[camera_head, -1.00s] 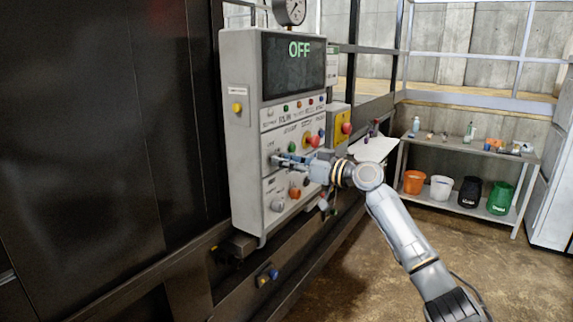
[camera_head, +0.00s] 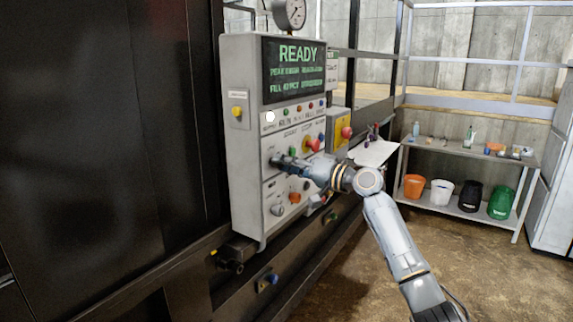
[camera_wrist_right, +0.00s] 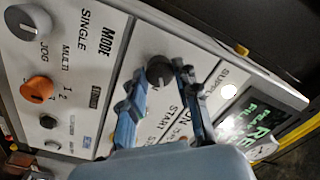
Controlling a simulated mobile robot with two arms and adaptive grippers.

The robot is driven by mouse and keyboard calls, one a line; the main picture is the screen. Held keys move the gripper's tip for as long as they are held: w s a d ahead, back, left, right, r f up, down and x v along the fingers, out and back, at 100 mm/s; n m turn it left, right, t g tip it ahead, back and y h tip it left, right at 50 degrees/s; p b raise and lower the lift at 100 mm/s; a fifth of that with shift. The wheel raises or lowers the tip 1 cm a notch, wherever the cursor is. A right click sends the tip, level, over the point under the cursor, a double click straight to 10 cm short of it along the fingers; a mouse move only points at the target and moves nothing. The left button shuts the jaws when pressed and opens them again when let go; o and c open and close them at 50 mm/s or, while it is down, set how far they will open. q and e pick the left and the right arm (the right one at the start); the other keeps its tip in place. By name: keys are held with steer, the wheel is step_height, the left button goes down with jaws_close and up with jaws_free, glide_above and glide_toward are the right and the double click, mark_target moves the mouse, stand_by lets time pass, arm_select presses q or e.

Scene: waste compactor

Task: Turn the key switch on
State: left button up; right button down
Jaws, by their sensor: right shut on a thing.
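The grey control panel (camera_head: 243,150) stands against the dark machine. Its screen (camera_head: 293,70) reads READY with smaller green lines below, and a white lamp (camera_head: 270,117) at its upper left is lit. My right gripper (camera_head: 277,161) reaches the left of the panel's middle row. In the right wrist view its two blue fingers (camera_wrist_right: 157,80) are closed around the dark round key switch (camera_wrist_right: 159,69); the head view mostly hides the switch behind the fingers. My left gripper is not in view.
A red mushroom button (camera_head: 313,144) sits right of the gripper, and another (camera_head: 346,132) on a yellow box. An orange knob (camera_head: 295,197) and a grey knob (camera_head: 277,209) are below. A shelf with buckets (camera_head: 413,186) stands at the back right.

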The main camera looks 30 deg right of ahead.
steer(key=shift+r+m, duration=0.1)
steer(key=shift+m, duration=0.3)
steer(key=c, duration=1)
jaws_free()
steer(key=shift+d, duration=0.1)
steer(key=v, duration=1.2)
